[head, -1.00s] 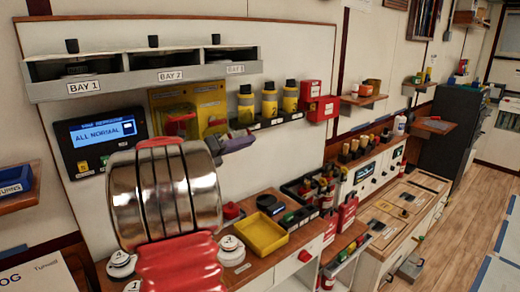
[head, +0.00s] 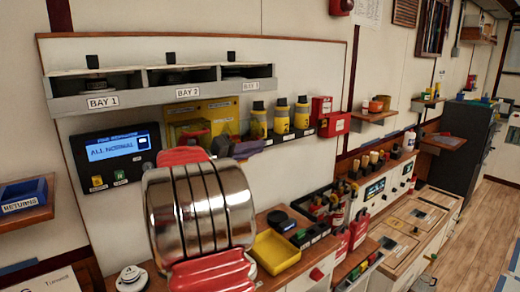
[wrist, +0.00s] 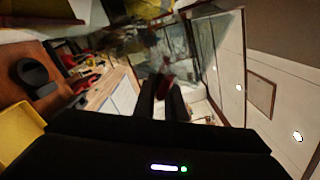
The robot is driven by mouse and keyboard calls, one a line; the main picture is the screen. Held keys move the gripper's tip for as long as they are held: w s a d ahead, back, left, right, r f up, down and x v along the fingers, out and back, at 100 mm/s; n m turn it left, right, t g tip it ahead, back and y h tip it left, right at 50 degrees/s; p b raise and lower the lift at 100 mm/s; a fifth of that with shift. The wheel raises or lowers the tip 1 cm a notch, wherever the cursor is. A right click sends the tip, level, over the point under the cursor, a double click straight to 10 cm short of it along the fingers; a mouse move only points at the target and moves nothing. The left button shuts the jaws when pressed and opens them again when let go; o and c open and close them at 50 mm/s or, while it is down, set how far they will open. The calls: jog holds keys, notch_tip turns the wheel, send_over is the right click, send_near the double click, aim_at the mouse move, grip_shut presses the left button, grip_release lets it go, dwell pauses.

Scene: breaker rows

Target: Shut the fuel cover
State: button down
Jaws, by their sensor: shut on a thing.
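I cannot pick out the fuel cover for certain in either view. What this red thing belongs to is too blurred to tell.
A yellow tray (head: 277,251) and red-topped items stand on the bench. Above are labelled bays (head: 165,92), a display (head: 115,149) reading ALL NORMAL, yellow bottles (head: 281,116) and red boxes (head: 331,118). A shelf with a blue bin (head: 23,196) juts out at left. Floor (head: 480,215) is clear at right.

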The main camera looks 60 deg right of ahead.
jog(key=shift+w+f, duration=0.1)
jog(key=shift+f, duration=0.15)
jog(key=c, duration=1.8)
grip_release()
jog(key=shift+r, duration=0.1)
jog(key=shift+c, duration=0.2)
jog(key=shift+r, duration=0.1)
jog(key=v, duration=1.3)
jog(key=shift+a, duration=0.3)
jog(key=shift+w, duration=0.15)
jog(key=shift+c, duration=0.3)
